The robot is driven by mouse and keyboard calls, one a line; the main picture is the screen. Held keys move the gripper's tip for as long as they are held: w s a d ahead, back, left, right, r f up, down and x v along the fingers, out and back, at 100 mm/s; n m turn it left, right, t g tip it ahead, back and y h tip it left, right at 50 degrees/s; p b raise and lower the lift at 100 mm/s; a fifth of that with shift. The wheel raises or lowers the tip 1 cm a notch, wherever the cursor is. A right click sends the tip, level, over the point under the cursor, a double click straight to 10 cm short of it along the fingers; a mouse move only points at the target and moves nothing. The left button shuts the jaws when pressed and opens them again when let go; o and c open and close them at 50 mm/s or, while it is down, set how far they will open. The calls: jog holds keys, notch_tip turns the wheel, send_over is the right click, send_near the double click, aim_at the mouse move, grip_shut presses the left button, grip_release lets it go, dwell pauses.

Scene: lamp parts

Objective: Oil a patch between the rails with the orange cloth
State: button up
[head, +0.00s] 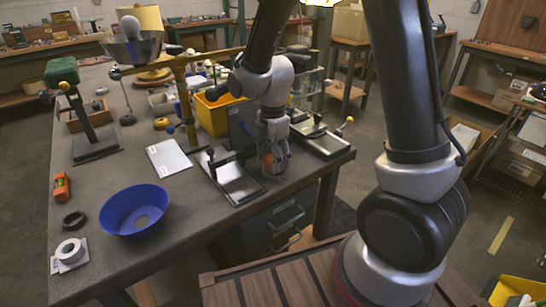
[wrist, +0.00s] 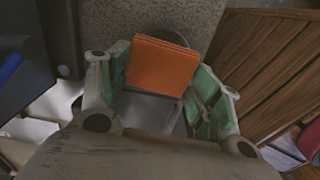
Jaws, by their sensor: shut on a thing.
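My gripper (head: 273,168) points down near the front right edge of the workbench, just right of a flat metal plate (head: 236,181) with dark edges. In the wrist view, the orange cloth (wrist: 162,66) is a folded square between the green-padded fingers of my gripper (wrist: 160,85), which are shut on it. In the head view only a little orange shows between the fingers. A dark round rim (wrist: 165,34) shows behind the cloth in the wrist view. A second plate with dark rails (head: 322,144) lies to the right. I cannot tell which rails bound the patch.
A blue bowl (head: 135,209) and a white tape roll (head: 70,250) stand at the front left. A yellow bin (head: 213,113), a brass lamp arm (head: 184,100) and a dark upright panel (head: 240,122) stand behind the plate. The grey benchtop (head: 185,217) is clear at the front.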

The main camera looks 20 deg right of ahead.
jog(key=shift+f, duration=0.55)
dwell(1.3)
jog(key=shift+r, duration=3.5)
